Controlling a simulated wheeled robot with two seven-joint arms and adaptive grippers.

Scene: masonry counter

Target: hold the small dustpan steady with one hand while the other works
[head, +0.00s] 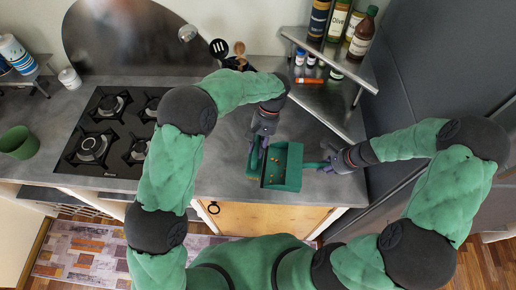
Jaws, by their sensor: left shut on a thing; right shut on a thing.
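A small green dustpan (286,182) sits at the front part of the grey counter, with a few small yellowish bits in it. Its handle points right. My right gripper (329,163) is shut on that handle from the right side. My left gripper (262,138) comes down from above at the dustpan's left edge. It is shut on a green thing that looks like a small brush (254,160), held upright beside or just inside the pan's left side. Whether the brush touches the bits cannot be told.
A gas hob (110,133) lies to the left on the counter (225,165). A corner shelf (345,70) with bottles stands at the back right. Utensils (229,50) stand behind my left arm. The counter's front edge is close to the pan.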

